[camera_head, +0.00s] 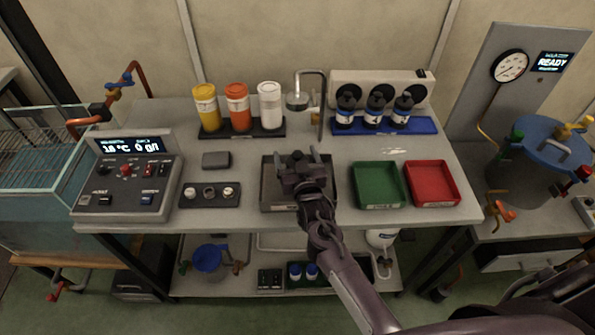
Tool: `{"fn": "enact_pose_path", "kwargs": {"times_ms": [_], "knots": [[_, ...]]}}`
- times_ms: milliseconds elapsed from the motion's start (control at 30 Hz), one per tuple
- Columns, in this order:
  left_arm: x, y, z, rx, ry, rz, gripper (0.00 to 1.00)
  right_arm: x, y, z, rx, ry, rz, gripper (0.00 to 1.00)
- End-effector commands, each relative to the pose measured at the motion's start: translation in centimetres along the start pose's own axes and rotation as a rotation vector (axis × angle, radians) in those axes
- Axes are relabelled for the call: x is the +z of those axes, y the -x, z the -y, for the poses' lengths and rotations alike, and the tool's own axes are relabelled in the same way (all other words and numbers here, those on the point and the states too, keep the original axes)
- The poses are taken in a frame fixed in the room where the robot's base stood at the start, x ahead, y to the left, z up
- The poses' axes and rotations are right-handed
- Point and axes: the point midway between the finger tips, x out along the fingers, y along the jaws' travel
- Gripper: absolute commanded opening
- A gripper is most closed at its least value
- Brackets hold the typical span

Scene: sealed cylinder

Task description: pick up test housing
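My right gripper (300,157) reaches in from the lower right and is over the dark grey tray (269,193) in the middle of the workbench. Its two fingers look spread apart, with nothing visible between them. The gripper and wrist hide much of the tray's inside. No part is clearly recognisable as the test housing. A small dark grey block (216,160) lies on the bench left of the tray; I cannot tell whether it is the housing. My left gripper is not in view.
A green tray (378,185) and a red tray (432,184) stand right of the grey tray. A holder with small round parts (210,195) and a control box (127,190) are at left. Bottles and a thin tap (322,100) line the back.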

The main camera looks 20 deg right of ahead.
Motion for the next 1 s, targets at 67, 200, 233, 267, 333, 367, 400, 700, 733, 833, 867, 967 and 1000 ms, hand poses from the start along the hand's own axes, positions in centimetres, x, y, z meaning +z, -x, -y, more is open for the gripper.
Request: {"fn": "enact_pose_path", "kwargs": {"times_ms": [67,200,233,267,333,367,400,700,733,833,867,967,1000], "knots": [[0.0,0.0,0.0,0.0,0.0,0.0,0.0,0.0,0.0,0.0,0.0,0.0,0.0,0.7],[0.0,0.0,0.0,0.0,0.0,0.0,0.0,0.0,0.0,0.0,0.0,0.0,0.0,0.52],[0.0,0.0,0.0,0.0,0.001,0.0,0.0,0.0,0.0,0.0,0.0,0.0,0.0,0.48],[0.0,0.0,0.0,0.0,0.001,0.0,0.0,0.0,0.0,0.0,0.0,0.0,0.001,0.44],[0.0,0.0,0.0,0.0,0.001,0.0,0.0,0.0,0.0,0.0,0.0,0.0,0.001,0.35],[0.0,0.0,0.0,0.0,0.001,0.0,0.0,0.0,0.0,0.0,0.0,0.0,0.001,0.31],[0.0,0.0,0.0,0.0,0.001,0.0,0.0,0.0,0.0,0.0,0.0,0.0,0.001,0.26],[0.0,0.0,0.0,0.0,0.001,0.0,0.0,-0.3,0.0,0.0,0.0,-0.001,-0.004,0.12],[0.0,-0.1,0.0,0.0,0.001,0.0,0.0,-0.4,0.0,0.0,0.0,-0.001,-0.004,0.12],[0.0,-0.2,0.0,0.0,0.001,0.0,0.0,-1.4,0.0,0.0,0.0,-0.002,-0.007,0.12],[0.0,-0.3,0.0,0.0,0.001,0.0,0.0,-1.9,0.1,0.0,0.0,-0.002,-0.007,0.12],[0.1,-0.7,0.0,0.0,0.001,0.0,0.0,-3.8,0.1,0.0,0.0,-0.003,-0.008,0.12],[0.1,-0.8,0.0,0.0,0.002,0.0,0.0,-4.7,0.2,0.0,0.0,-0.002,-0.009,0.12]]}}
